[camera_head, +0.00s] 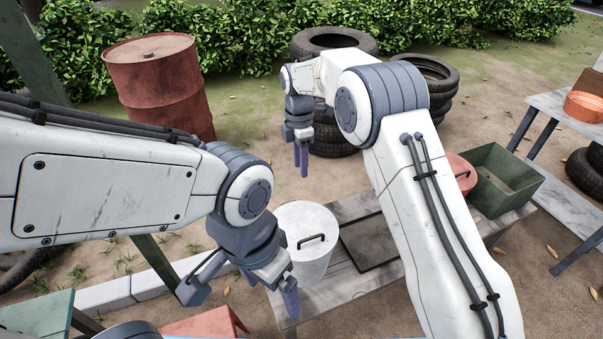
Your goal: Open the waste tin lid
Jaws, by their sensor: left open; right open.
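The waste tin appears to be the white round tin (312,262) on the grey bench. Its flat white lid (303,221) with a dark bar handle (311,241) sits on top and looks closed. My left gripper (269,289) is open, with its purple fingers pointing down at the tin's lower left side. One finger overlaps the tin's lower edge in the picture; I cannot tell if they touch. My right gripper (301,158) is open and empty, high up beyond the tin, with its fingers pointing down.
The grey bench (345,292) also holds a dark flat tray (370,243), a red lidded pot (462,172) and a green bin (503,180). My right arm hides part of the bench. A red drum (165,85) and stacked tyres (333,40) stand behind.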

